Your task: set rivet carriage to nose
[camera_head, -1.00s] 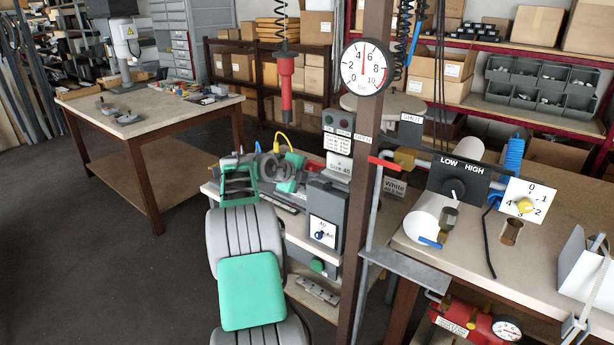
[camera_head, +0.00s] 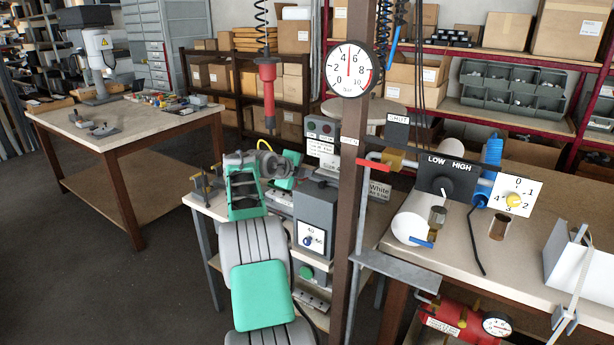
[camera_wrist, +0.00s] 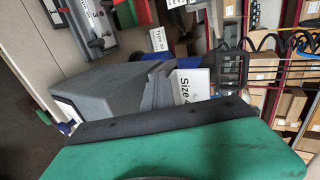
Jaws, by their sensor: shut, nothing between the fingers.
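The grey machine (camera_head: 316,212) stands on the small bench behind the post, with a blue knob (camera_head: 309,240) on a white plate. Its grey housing (camera_wrist: 120,92) and "Size" card (camera_wrist: 191,88) show in the wrist view. No part is labelled as the rivet carriage. A grey rail-like part (camera_wrist: 98,14) with a red piece and dark knob lies at the wrist view's upper left; I cannot tell whether it is the carriage. My gripper (camera_head: 290,170) is shut and empty above the bench, left of the housing. Its fingertips are hard to make out; my green wrist hides part of the bench.
A brown post (camera_head: 352,210) with a gauge (camera_head: 349,69) stands right of the machine. A red tool (camera_head: 267,90) hangs above my gripper. Brass posts (camera_head: 206,186) stand at the bench's left end. The right bench (camera_head: 450,255) is crowded; the left floor is clear.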

